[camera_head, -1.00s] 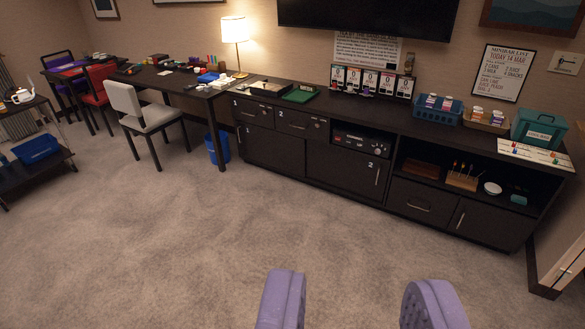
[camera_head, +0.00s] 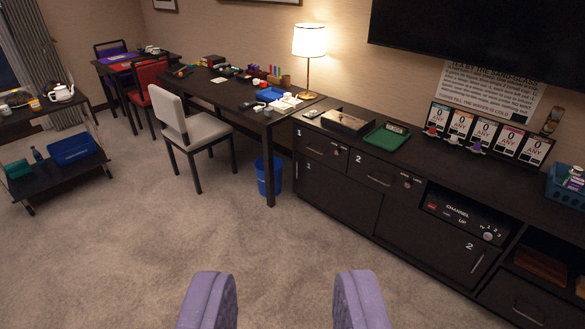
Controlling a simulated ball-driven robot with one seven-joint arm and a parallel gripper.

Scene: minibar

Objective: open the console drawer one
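The dark console (camera_head: 397,166) runs along the wall on the right. Its drawer marked 1 (camera_head: 320,150) is at the upper left end, shut, with a bar handle and a small round fitting at its right. A drawer marked 2 (camera_head: 382,177) is beside it, also shut. Below are a door marked 1 (camera_head: 335,195) and a door marked 2 (camera_head: 430,240). My gripper (camera_head: 287,305) shows as two purple fingers at the bottom, spread apart with only carpet between them. It is well short of the console and touches nothing.
A desk with a lamp (camera_head: 309,42) stands left of the console, with a blue bin (camera_head: 268,177) under its end and a grey chair (camera_head: 192,130) in front. A trolley (camera_head: 60,185) is at far left. Carpet (camera_head: 200,240) before the console is clear. A green tray (camera_head: 386,138) lies on top.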

